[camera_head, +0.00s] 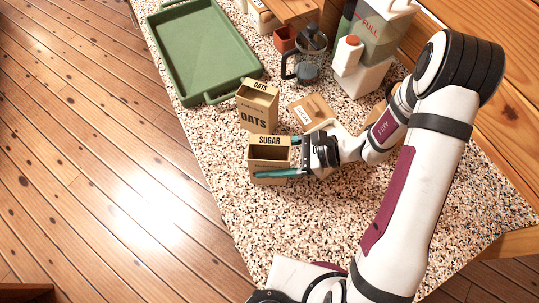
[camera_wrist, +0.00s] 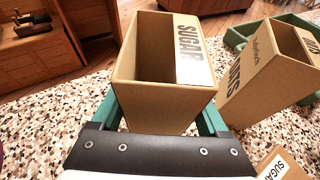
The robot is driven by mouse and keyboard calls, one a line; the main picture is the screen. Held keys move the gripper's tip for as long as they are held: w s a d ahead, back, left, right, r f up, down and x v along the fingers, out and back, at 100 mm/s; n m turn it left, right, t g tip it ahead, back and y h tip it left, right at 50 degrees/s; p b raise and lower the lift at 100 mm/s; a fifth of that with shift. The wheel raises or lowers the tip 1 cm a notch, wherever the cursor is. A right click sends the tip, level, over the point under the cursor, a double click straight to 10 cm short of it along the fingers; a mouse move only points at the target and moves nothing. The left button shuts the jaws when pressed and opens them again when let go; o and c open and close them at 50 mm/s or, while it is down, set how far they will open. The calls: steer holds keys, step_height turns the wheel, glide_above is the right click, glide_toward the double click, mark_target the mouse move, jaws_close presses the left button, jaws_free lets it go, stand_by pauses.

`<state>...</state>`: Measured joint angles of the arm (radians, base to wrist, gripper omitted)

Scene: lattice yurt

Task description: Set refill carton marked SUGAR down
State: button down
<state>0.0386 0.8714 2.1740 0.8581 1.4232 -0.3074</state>
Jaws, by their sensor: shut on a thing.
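The refill carton marked SUGAR (camera_head: 257,152) is a brown cardboard box with an open top, upright above or on the speckled counter. In the wrist view the carton (camera_wrist: 150,108) fills the space between my teal fingers, and its inside looks empty. My gripper (camera_head: 277,158) is shut on it, one finger along each side, reaching in from the right. I cannot tell whether its base touches the counter; the base is hidden in the wrist view.
The open OATS carton (camera_head: 257,112) stands just behind the SUGAR carton. A flat brown piece with a SUGAR label (camera_head: 313,108) lies near my wrist. A green tray (camera_head: 154,52), a glass jug (camera_head: 307,66) and a dispenser (camera_head: 372,40) stand farther back. Counter in front is clear.

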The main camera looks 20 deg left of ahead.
steer(key=shift+f, duration=0.3)
jaws_free()
steer(key=v, duration=1.5)
steer(key=shift+w+d+r, duration=0.1)
steer(key=shift+d, duration=0.3)
steer(key=s+r+n+t+h, duration=0.1)
steer(key=s+r+n+h, duration=0.3)
steer(key=s, duration=0.4)
steer(key=s+d+r+n+t+h, duration=0.1)
steer(key=s+r+n+h, duration=0.4)
steer(key=s+n+h, duration=0.1)
steer(key=shift+s+d+r+t+h, duration=0.25)
steer(key=shift+s+t+h, duration=0.25)
steer(key=shift+s, duration=0.65)
